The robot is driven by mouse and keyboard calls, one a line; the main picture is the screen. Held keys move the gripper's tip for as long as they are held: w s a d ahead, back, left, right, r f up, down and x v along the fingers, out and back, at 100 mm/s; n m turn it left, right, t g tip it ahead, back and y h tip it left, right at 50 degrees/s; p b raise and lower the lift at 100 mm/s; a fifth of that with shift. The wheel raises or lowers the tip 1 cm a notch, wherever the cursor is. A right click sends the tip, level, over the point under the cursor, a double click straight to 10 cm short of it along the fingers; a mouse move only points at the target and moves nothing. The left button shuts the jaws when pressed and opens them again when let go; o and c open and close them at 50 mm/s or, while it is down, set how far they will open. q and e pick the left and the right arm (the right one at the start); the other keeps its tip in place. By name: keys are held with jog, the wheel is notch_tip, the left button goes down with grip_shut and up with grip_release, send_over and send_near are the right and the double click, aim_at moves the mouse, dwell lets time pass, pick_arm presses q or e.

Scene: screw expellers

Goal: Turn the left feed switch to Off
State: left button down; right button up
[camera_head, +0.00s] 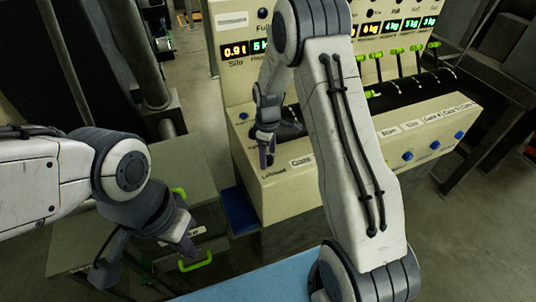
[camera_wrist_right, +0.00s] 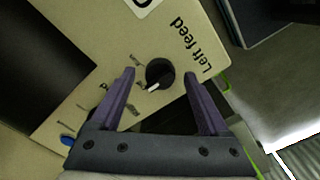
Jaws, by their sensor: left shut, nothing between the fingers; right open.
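The left feed switch (camera_wrist_right: 159,73) is a round black knob with a white pointer mark, on a beige panel beside the words "Left feed". In the right wrist view the mark points to the lower left; the small position labels there are too blurred to read surely. My right gripper (camera_wrist_right: 165,95) is open, with its purple fingers on either side of the knob and not visibly gripping it. In the head view my right gripper (camera_head: 266,152) is at the console's left front corner and hides the knob. My left gripper (camera_head: 188,247) is shut and empty, well left of the console.
The beige console (camera_head: 290,200) has blue buttons (camera_head: 407,156), green-tipped levers (camera_head: 397,52) and lit displays (camera_head: 234,50). My right arm covers its middle. A grey cabinet with a green handle (camera_head: 196,262) is beneath my left gripper. A light blue surface (camera_head: 255,288) is in front.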

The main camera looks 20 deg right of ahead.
aim_at(268, 155)
notch_tip(268, 155, up, 10)
jog(key=b, duration=0.1)
jog(key=shift+r+b, duration=0.15)
jog(key=shift+b, duration=0.15)
dwell(0.3)
jog(key=s+a+r+m, duration=0.1)
jog(key=s+a+r, duration=0.2)
jog(key=s+a, duration=0.6)
jog(key=s+a+r, duration=0.4)
jog(key=s+a, duration=0.3)
jog(key=s, duration=0.4)
jog(key=s+f+m+y, duration=0.1)
jog(key=s, duration=0.8)
jog(key=shift+s, duration=0.35)
